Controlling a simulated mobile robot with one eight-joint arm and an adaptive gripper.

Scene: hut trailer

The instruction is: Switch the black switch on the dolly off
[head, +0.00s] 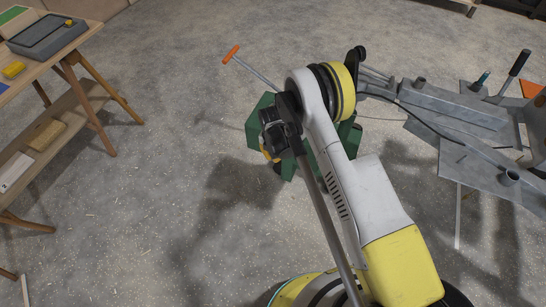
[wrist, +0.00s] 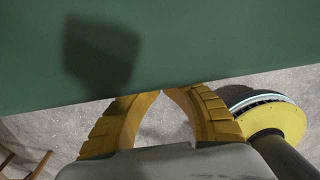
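The green dolly (head: 262,108) stands on the floor in the middle of the head view, partly hidden behind my arm. A long handle with an orange grip (head: 231,54) sticks out to its upper left. A flat green face of the dolly (wrist: 220,40) fills the top of the wrist view. A dark squarish patch shows on that face; it looks like a shadow. I cannot make out the black switch in either view. My gripper (wrist: 161,91) has its yellow fingertips together at the green face's lower edge, with nothing seen between them. I cannot tell whether they touch it.
A wooden table (head: 60,48) with a grey case (head: 47,36) and a lower shelf stands at left. Grey metal benches (head: 455,110) with tools stand at right, close to my arm. The floor between the table and the dolly is clear.

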